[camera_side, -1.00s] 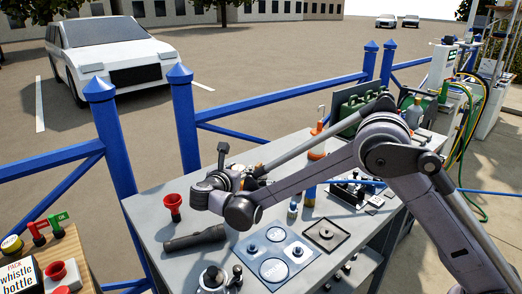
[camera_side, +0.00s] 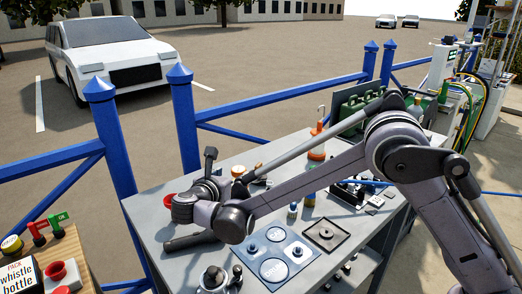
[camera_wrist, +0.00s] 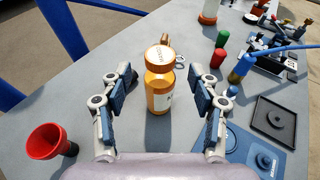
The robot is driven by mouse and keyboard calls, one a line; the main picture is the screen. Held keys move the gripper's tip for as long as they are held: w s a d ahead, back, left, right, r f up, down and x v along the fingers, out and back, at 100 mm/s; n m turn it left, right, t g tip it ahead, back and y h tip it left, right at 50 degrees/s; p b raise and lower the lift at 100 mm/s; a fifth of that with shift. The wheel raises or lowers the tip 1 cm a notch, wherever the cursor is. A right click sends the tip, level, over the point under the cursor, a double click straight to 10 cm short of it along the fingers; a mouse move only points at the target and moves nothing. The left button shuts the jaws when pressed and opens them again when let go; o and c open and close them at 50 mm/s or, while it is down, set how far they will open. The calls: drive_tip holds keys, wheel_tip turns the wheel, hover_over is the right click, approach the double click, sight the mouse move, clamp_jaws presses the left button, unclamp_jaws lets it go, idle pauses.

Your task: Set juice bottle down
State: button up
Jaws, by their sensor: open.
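The juice bottle (camera_wrist: 157,92) is orange with a pale, lettered cap and stands upright on the grey table (camera_wrist: 105,28) in the wrist view. My gripper (camera_wrist: 159,86) is open, with one finger left of the bottle and one right. Gaps show between both fingers and the bottle, so nothing is gripped. In the side view the bottle's cap (camera_side: 238,171) shows beside my gripper (camera_side: 232,172), and my wrist and fingers hide most of the bottle.
A red funnel (camera_wrist: 45,141) stands left of my gripper. A blue railing (camera_side: 285,101) runs behind the table.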

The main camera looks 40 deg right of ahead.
drive_tip(key=v, duration=0.5)
drive_tip(key=s+d+r+m+g+y, duration=0.25)
drive_tip(key=s+d+m+y, duration=0.35)
drive_tip(key=s+d+m, duration=0.55)
drive_tip(key=s+d+f+m+y, duration=0.1)
drive_tip(key=s+f+m+y, duration=0.1)
drive_tip(key=s+m, duration=0.4)
drive_tip(key=s+d+f+m+t+y, duration=0.1)
drive_tip(key=s+d+f+m+y, duration=0.1)
drive_tip(key=s+m+y, duration=0.2)
drive_tip(key=s+m, duration=0.3)
drive_tip(key=shift+f, duration=0.2)
